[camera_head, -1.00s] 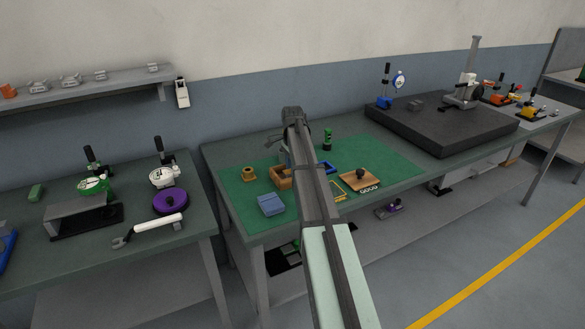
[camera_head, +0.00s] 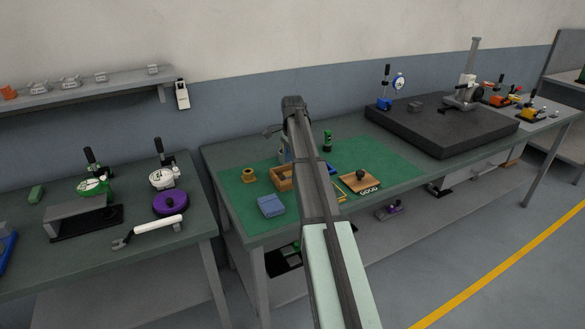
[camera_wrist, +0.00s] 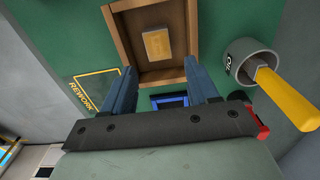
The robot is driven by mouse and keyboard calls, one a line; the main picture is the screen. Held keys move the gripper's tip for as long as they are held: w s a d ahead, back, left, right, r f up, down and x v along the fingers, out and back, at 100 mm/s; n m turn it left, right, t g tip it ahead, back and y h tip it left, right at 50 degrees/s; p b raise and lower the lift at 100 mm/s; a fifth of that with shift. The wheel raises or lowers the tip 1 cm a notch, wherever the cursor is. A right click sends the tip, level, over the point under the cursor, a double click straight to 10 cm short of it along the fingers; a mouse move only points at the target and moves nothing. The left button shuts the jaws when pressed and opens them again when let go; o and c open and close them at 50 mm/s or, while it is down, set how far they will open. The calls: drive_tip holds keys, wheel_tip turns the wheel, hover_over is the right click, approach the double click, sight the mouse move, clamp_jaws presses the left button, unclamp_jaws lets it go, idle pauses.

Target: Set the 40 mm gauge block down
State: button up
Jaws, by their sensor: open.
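In the wrist view my gripper (camera_wrist: 160,68) is open. Its two blue fingers stand apart with nothing between their tips. Just beyond the tips is a square wooden box (camera_wrist: 119,34), also seen in the head view (camera_head: 276,185). A small tan-gold block (camera_wrist: 157,43) lies flat on the box floor, apart from both fingers. Faint marks on it are unreadable, so I cannot confirm that it is the 40 mm gauge block. In the head view my arm hides the gripper's fingers.
A grey oil cup (camera_wrist: 236,60) with a yellow handle (camera_wrist: 284,95) stands right of the fingers. A yellow REWORK outline (camera_wrist: 97,88) is at left. A blue frame (camera_wrist: 168,101) shows between the fingers. A blue block (camera_head: 270,205) lies on the green mat (camera_head: 238,212).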

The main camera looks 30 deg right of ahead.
wheel_tip(320, 180, up, 8)
idle(0.4)
